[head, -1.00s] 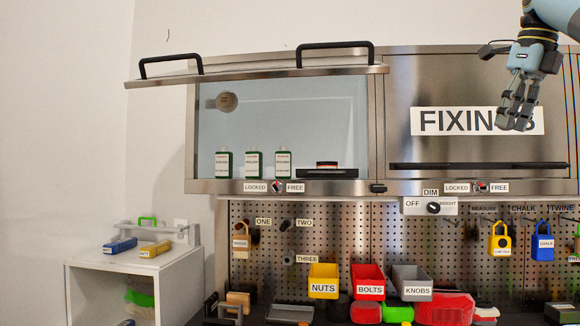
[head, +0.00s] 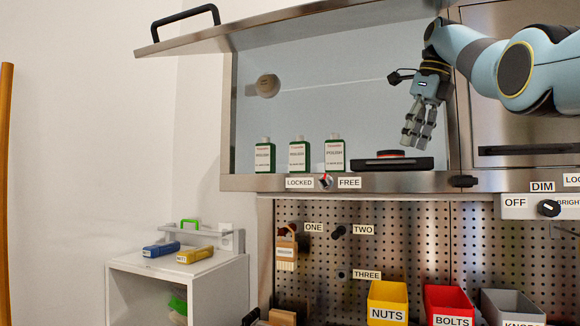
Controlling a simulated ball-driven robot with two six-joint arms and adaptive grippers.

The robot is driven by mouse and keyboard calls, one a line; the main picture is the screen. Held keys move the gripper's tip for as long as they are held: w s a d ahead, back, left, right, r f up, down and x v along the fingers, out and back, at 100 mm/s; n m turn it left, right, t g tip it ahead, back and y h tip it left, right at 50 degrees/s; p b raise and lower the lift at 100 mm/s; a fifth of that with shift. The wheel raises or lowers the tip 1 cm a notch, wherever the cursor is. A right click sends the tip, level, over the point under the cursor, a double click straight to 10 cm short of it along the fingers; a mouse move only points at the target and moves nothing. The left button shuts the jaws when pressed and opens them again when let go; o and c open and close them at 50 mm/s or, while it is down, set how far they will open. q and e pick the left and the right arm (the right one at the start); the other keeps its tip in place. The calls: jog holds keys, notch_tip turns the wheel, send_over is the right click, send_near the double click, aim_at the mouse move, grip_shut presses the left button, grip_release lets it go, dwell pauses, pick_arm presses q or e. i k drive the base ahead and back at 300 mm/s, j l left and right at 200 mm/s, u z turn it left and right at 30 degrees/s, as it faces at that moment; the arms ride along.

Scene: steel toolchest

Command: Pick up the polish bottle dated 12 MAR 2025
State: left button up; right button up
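Three green polish bottles with white labels stand upright in a row in the open upper cabinet: a left one (head: 265,157), a middle one (head: 299,156) and a right one (head: 334,154). The labels read POLISH, but the date lines are too small to read, so I cannot tell which is dated 12 MAR 2025. My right gripper (head: 416,140) hangs fingers down at the right of the cabinet opening, apart from the bottles. It holds nothing I can see; its finger gap is unclear. My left gripper is not in view.
A dark flat device (head: 392,163) lies on the cabinet floor below my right gripper. The raised door (head: 290,28) overhangs the opening. The cabinet's front edge (head: 400,182) carries a LOCKED/FREE knob (head: 326,181). Colored bins (head: 387,303) sit below.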

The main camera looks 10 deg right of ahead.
aim_at(335, 147)
jog(key=i+l+u, duration=0.2)
jog(key=l+u, duration=0.25)
jog(key=k+l+u, duration=0.15)
jog(key=l, duration=0.15)
jog(key=l+u, duration=0.1)
jog(key=l, duration=0.25)
jog(key=k+l+u, duration=0.15)
jog(key=l, duration=0.15)
jog(key=l+u, duration=0.25)
